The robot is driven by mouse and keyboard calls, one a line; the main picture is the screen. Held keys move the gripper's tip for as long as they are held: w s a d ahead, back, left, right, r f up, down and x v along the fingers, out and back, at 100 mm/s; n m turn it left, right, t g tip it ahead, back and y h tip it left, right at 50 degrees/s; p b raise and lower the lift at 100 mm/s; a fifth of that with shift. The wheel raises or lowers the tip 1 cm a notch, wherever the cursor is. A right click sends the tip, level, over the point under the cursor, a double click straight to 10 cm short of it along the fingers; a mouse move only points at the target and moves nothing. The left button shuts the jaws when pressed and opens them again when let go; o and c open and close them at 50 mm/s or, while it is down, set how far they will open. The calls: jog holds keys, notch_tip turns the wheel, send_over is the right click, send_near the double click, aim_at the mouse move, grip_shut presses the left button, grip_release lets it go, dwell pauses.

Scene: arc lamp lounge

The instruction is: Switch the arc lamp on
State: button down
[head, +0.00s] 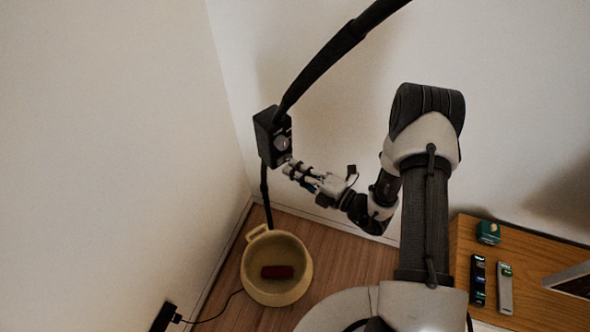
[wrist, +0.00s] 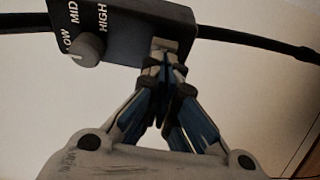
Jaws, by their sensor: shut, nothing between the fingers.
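The arc lamp's black control box (head: 266,138) sits on its dark pole in the room's corner. A round grey knob (head: 281,143) is on its face. In the wrist view, the knob (wrist: 89,49) is left of my gripper, beside the labels LOW, MID and HIGH on the box (wrist: 135,22). A pale mark shows at the knob's lower left, below LOW; the exact setting is unclear. My gripper (head: 287,168) is shut and empty. In the wrist view its fingertips (wrist: 165,48) are at the box's lower edge, right of HIGH; contact is unclear. The lamp's head is out of view.
Walls close in left and behind. A wooden table (head: 530,255) at right holds two remotes (head: 478,280) (head: 505,288) and a green box (head: 488,233).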

jog(key=shift+w, duration=0.1)
jog(key=shift+w+d+n+g+y, duration=0.15)
jog(key=shift+w+n+g+y, duration=0.4)
jog(key=shift+g, duration=0.25)
jog(key=shift+n+g+b, duration=0.35)
jog(key=shift+g, duration=0.15)
jog(key=shift+s+d, duration=0.35)
jog(key=shift+s, duration=0.1)
jog(key=w+d+p+v, duration=0.1)
jog(key=w+v, duration=0.1)
jog(key=v, duration=1)
jog(key=shift+f+p, duration=0.2)
jog(key=shift+p, duration=0.2)
